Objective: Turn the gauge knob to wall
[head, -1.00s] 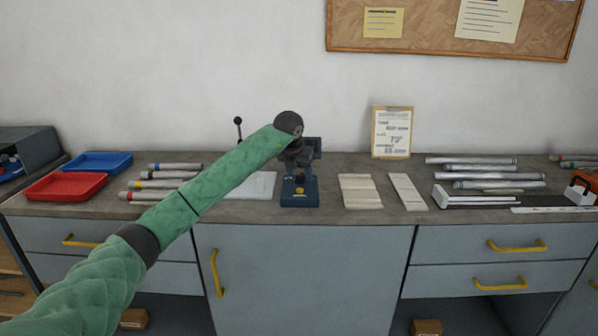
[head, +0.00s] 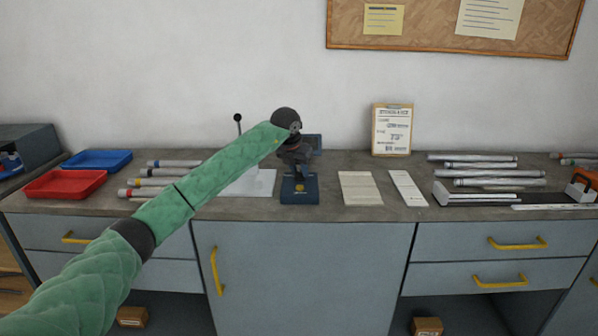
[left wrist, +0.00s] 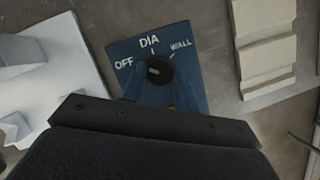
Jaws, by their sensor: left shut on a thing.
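The gauge (head: 299,197) is a dark blue unit at the middle of the bench, with a small upright screen (head: 316,142) behind. In the left wrist view its face (left wrist: 191,57) reads OFF, DIA and WALL from left to right. The round black knob (left wrist: 160,71) sits below DIA. A pale mark shows on the knob's left side; I cannot tell its exact setting. My left gripper (head: 297,172) points down over the gauge and is shut on the knob. Its fingers are hard to make out against the blue. My right gripper is out of view.
A white plate with a black-knobbed lever (head: 238,119) stands left of the gauge. Pale grooved blocks (head: 361,189) lie to its right. Tubes (head: 473,168), red (head: 66,184) and blue (head: 97,161) trays and a clipboard (head: 392,130) stand farther off.

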